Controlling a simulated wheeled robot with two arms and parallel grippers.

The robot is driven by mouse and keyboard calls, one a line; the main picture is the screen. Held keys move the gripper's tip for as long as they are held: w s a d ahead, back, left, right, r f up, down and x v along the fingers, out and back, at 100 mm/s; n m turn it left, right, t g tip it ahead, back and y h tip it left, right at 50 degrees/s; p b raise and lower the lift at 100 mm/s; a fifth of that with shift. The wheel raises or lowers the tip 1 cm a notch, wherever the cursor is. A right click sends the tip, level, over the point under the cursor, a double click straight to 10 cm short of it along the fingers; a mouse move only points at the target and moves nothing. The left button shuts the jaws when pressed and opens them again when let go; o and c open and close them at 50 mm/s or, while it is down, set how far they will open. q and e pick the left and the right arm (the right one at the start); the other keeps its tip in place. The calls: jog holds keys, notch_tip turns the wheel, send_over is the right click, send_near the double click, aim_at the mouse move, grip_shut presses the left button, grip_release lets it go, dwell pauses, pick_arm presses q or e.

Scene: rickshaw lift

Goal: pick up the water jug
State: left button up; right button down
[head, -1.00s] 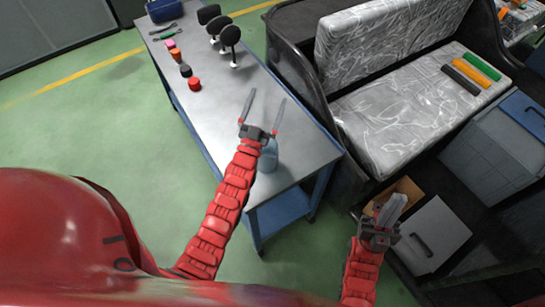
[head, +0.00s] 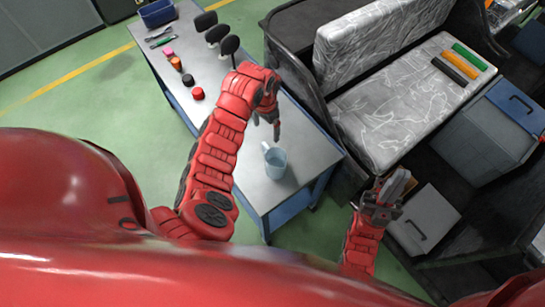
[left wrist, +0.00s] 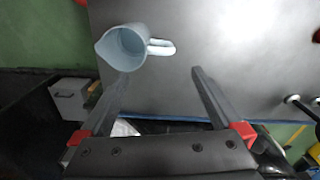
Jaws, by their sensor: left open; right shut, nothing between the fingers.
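The water jug (head: 275,162) is a light blue jug with a handle. It stands upright on the grey metal table (head: 262,192) near the table's close end. It also shows in the left wrist view (left wrist: 126,48), with its handle pointing right, toward the space between the fingers. My left gripper (head: 275,132) hangs above the table just beyond the jug, pointing down. In the left wrist view its two fingers (left wrist: 160,88) are apart with nothing between them, and the jug is clear of them. My right gripper (head: 395,188) is shut and empty, off to the right of the table.
Several coloured pots (head: 197,93) and black round-headed items (head: 229,45) stand further along the table. A blue bin (head: 158,13) is at its far end. A plastic-wrapped seat (head: 400,110) stands right of the table, with grey boxes (head: 487,132) beside it.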

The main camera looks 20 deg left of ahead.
pick_arm(q)
notch_tip(320, 180, down, 11)
jog(key=b, duration=0.5)
jog(key=shift+d, duration=0.1)
notch_tip(320, 180, down, 6)
jog(key=b, duration=0.4)
jog(key=shift+r, duration=0.1)
jog(key=c, duration=0.4)
grip_shut()
